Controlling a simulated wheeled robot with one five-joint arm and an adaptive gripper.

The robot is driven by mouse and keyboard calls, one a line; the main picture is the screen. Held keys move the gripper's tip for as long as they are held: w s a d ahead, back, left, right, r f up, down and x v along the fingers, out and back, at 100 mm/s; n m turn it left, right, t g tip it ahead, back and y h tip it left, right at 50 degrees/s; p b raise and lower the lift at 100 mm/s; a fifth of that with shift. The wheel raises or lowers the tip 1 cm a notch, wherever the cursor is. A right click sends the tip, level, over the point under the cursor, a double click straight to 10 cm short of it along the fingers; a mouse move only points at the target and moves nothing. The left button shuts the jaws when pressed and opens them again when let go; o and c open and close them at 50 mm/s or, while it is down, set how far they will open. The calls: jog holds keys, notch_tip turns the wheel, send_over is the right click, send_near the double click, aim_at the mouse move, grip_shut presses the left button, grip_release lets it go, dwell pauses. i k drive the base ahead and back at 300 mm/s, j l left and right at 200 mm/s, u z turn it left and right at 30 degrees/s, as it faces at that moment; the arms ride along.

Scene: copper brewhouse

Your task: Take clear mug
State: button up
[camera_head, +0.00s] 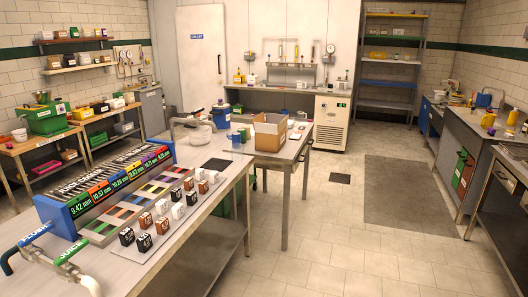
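I cannot clearly make out a clear mug at this size. Small pale bluish mug shapes (235,138) stand on the middle table (262,154), left of an open cardboard box (270,132); whether one is see-through I cannot tell. A clear, rounded vessel (199,133) stands farther left, behind the near bench. My gripper is not in view.
The near bench (205,218) on the left carries a blue rack (72,205), several small labelled blocks and pipes. Side benches line both walls. Clear tiled floor (345,235) lies right of the tables. A white cabinet (332,122) stands behind.

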aim_at(239, 151)
jog(key=i+l+u, duration=0.2)
jog(key=i, duration=0.4)
jog(key=i+l+u, duration=0.1)
jog(key=i+u, duration=0.15)
jog(key=i, duration=0.4)
jog(key=i+l+u, duration=0.1)
jog(key=u, duration=0.35)
jog(key=i+l+u, duration=0.2)
jog(key=u, duration=0.2)
jog(key=i+l+u, duration=0.25)
jog(key=u, duration=0.2)
jog(key=i+l+u, duration=0.15)
jog(key=l+u, duration=0.25)
jog(key=i+l+u, duration=0.2)
jog(key=u, duration=0.2)
jog(key=i+l+u, duration=0.1)
jog(key=l+u, duration=0.75)
jog(key=i, duration=0.3)
